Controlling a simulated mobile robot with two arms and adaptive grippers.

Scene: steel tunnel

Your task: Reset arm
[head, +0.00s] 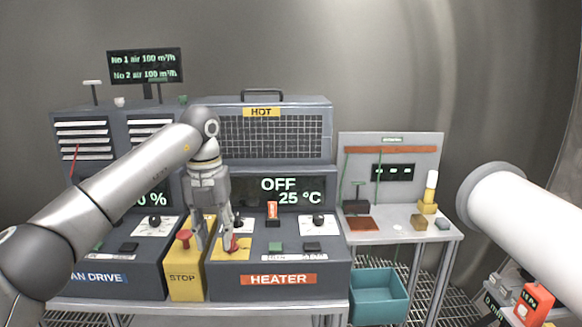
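My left arm reaches in from the left, and its gripper (214,240) points down in front of the control bench. Its two fingers are apart, with nothing seen between them. The fingertips are close to the yellow STOP box (184,284) with its red button (183,237), and to a red handle (238,244) on a yellow plate of the heater unit (330,281). I cannot tell whether the right finger touches the red handle. My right arm (525,225) shows at the right edge, and its gripper is out of view.
The heater display (291,190) reads OFF and 25 °C. The fan drive unit (110,262) stands at left, partly behind my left arm. A side table (390,229) holds small items, including a yellow-and-white one (429,193). A teal bin (378,296) sits below. A red device (534,303) is at lower right.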

